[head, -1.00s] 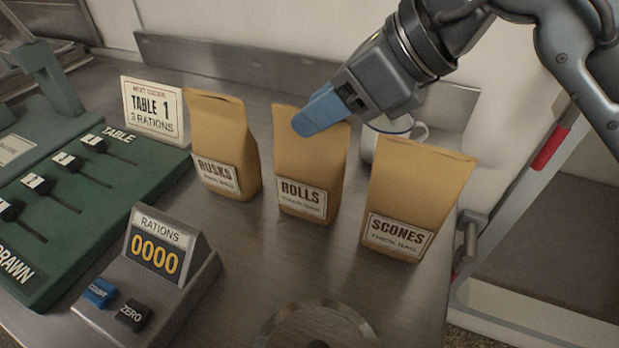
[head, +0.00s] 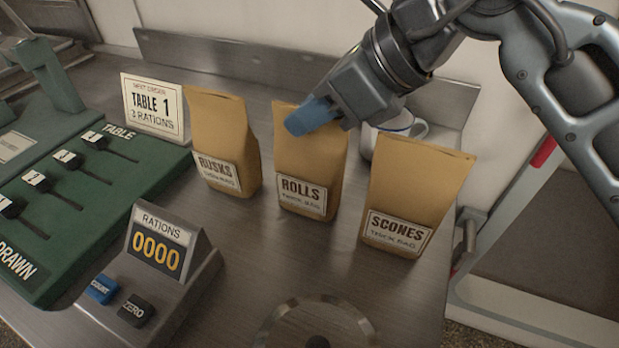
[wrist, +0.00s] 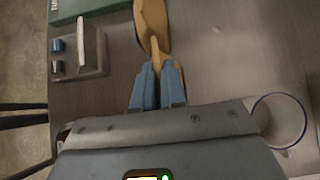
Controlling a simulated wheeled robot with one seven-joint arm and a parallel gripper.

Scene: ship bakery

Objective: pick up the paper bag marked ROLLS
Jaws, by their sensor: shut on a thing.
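The tan paper bag marked ROLLS (head: 308,165) stands upright on the metal counter, between the RUSKS bag (head: 222,135) and the SCONES bag (head: 415,190). My gripper (head: 312,117) comes down from the upper right, and its blue fingers are shut on the top of the ROLLS bag. In the wrist view, the bag's narrow top edge (wrist: 157,55) lies between the two blue fingers (wrist: 157,85). The bag's base appears to rest on the counter. The fingers hide part of its upper edge.
A white mug (head: 395,132) stands behind the ROLLS and SCONES bags. A TABLE 1 card (head: 155,104), a green slider board (head: 110,170) and a RATIONS counter (head: 160,250) reading 0000 are to the left. A round fitting (head: 315,325) is in front.

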